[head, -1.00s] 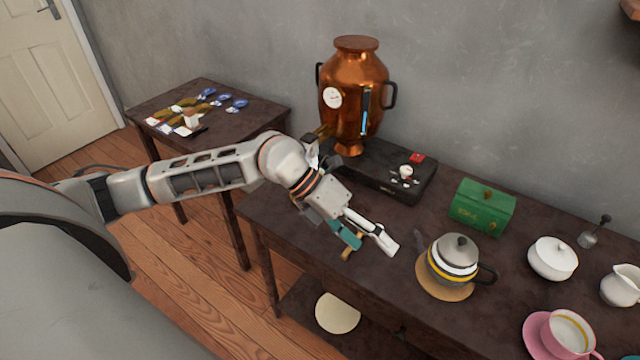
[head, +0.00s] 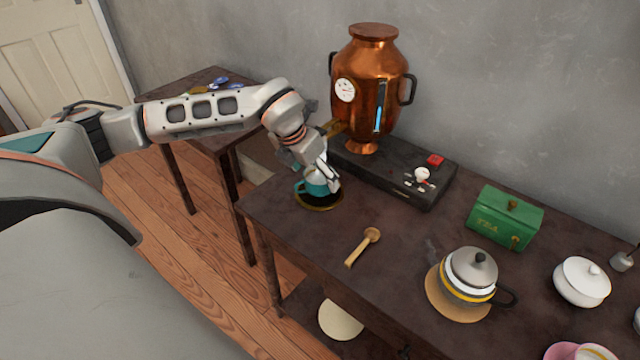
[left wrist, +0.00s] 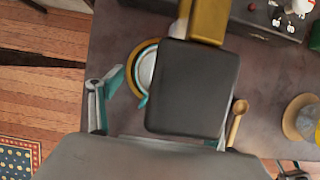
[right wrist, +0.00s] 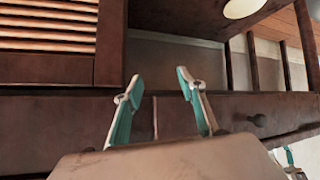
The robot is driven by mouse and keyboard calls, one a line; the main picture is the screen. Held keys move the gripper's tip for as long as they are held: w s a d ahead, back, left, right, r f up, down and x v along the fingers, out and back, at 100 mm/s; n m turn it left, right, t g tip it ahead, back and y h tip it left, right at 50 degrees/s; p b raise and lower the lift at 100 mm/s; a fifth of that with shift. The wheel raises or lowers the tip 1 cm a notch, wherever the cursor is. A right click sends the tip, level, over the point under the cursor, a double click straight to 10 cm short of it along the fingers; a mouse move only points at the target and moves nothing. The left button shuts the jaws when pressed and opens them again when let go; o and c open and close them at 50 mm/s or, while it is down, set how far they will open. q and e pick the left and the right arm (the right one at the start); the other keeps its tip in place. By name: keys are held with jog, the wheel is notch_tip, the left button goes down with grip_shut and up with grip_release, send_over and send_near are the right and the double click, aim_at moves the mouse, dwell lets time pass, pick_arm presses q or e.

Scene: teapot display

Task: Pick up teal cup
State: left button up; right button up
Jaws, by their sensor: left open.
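The teal cup (head: 315,188) stands on a gold-rimmed dark saucer (head: 318,204) at the table's left end, below the urn's tap. In the left wrist view the cup (left wrist: 147,68) shows a pale inside and a bit of teal handle. A dark block hides its right part. My left gripper (head: 326,176) is open, right at the cup and partly covering it in the head view. I cannot tell whether the fingers touch it. My right gripper (right wrist: 157,85) is open and empty, facing the table's side.
The copper urn (head: 371,85) stands behind on a black base (head: 390,170), its tap handle (head: 333,127) close to my left gripper. A wooden spoon (head: 362,247), teapot (head: 470,275), green tea box (head: 505,217) and white bowl (head: 582,282) lie to the right.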

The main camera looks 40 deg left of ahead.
aim_at(318, 180)
pick_arm(q)
jog(key=x, duration=0.3)
jog(key=shift+d+f, duration=0.1)
jog(key=shift+f, duration=0.1)
jog(key=c, duration=1.4)
jog(key=shift+c, duration=0.5)
jog(key=shift+r, duration=0.15)
